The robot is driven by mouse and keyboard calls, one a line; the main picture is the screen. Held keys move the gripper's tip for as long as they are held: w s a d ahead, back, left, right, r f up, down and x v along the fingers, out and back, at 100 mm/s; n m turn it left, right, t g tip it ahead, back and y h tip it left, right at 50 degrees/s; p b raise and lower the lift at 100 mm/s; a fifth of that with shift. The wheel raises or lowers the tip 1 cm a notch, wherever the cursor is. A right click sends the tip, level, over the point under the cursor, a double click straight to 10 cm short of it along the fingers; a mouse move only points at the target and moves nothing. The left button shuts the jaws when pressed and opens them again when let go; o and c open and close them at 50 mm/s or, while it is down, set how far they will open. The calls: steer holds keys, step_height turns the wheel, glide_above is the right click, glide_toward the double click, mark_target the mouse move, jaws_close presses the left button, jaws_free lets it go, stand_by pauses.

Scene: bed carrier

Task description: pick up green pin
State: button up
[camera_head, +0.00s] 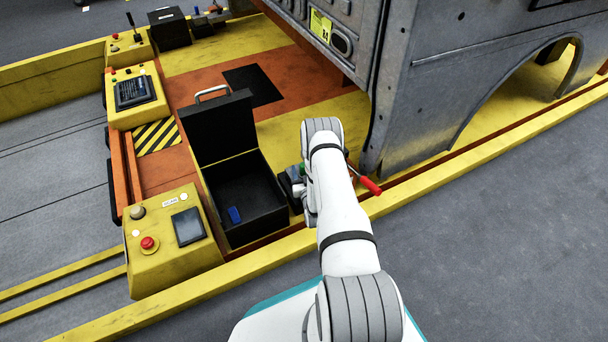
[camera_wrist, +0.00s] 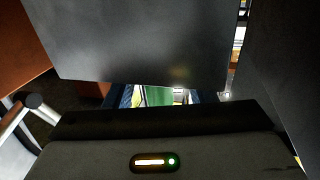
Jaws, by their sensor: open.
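A small green piece (camera_head: 303,169), which looks like the green pin, shows just left of my arm in the head view. It sits at a small dark block (camera_head: 291,180) beside the open black box. In the wrist view a green patch (camera_wrist: 158,96) shows in the narrow gap between large dark surfaces; I cannot tell if it is the same pin. My gripper (camera_head: 300,190) is by the dark block, largely hidden by my arm. It is open, and I see nothing held in it.
An open black box (camera_head: 263,218) with a blue item (camera_head: 234,215) inside stands left of my arm. A red handle (camera_head: 370,186) sticks out close on the right, near the large grey metal body (camera_head: 420,130). A yellow control panel (camera_head: 160,260) stands at the lower left.

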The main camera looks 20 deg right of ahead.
steer(key=shift+x, duration=1.1)
jaws_close()
